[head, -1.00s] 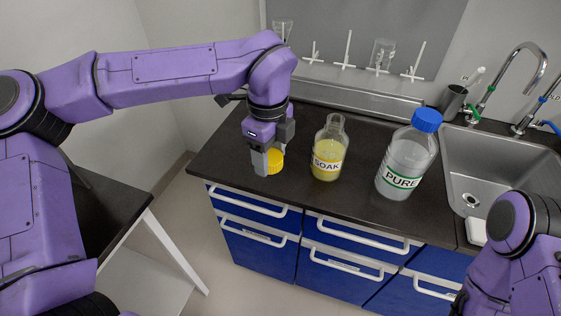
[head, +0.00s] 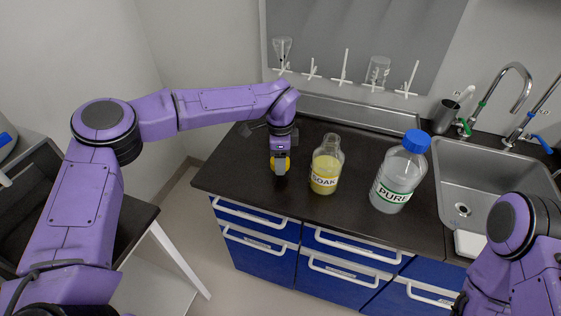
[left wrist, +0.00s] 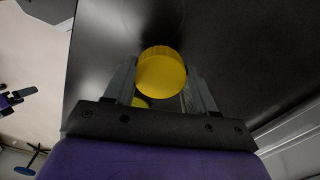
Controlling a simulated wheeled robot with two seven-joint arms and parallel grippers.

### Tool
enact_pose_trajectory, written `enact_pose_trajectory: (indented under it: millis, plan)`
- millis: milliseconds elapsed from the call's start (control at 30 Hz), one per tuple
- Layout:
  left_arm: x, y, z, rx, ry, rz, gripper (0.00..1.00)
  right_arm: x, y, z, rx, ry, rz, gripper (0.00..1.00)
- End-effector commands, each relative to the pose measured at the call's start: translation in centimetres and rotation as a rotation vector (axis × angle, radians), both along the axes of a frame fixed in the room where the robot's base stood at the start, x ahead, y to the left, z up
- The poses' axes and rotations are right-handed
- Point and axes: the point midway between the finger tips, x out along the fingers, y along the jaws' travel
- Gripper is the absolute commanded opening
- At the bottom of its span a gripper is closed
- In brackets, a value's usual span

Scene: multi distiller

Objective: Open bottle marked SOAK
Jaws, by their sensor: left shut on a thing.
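The bottle marked SOAK (head: 324,175) stands upright on the dark counter, holding yellow liquid, with its neck bare of a cap. My left gripper (head: 281,170) is to the left of the bottle, low over the counter. It is shut on a round yellow cap (head: 287,163), partly hidden by the fingers in the head view. The yellow cap (left wrist: 161,72) shows clearly between the fingers in the left wrist view. Whether the cap touches the counter I cannot tell. My right arm is at the lower right of the head view; its gripper is not seen.
A larger bottle marked PURE (head: 392,183) with a blue cap stands right of the SOAK bottle. The sink (head: 480,185) is further right. A rack with glassware (head: 378,72) hangs on the back wall. The counter (head: 225,170) is clear at the left.

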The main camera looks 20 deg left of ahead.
Motion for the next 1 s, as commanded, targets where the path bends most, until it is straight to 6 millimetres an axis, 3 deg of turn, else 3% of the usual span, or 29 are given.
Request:
enact_pose_trajectory:
  millis: [233,567,600,667,1000]
  plan:
    - [0.3,0.1,-3.5,-0.001,0.002,-0.001,0.19,0.0,0.0,1.0,0.0,0.0,0.0,1.0]
    - [0.4,0.1,-4.1,0.0,0.0,-0.001,0.19,0.0,0.0,0.3,0.0,0.0,0.0,1.0]
    - [0.4,0.1,-3.9,-0.001,0.0,-0.001,0.65,0.0,0.0,0.4,0.0,0.0,0.0,1.0]
    - [0.4,0.1,-3.9,0.0,0.0,-0.001,0.81,0.0,0.0,0.5,0.0,0.0,0.0,1.0]
    - [0.4,0.1,-3.3,0.0,0.0,-0.001,0.81,0.0,0.0,1.1,0.0,0.0,0.0,1.0]
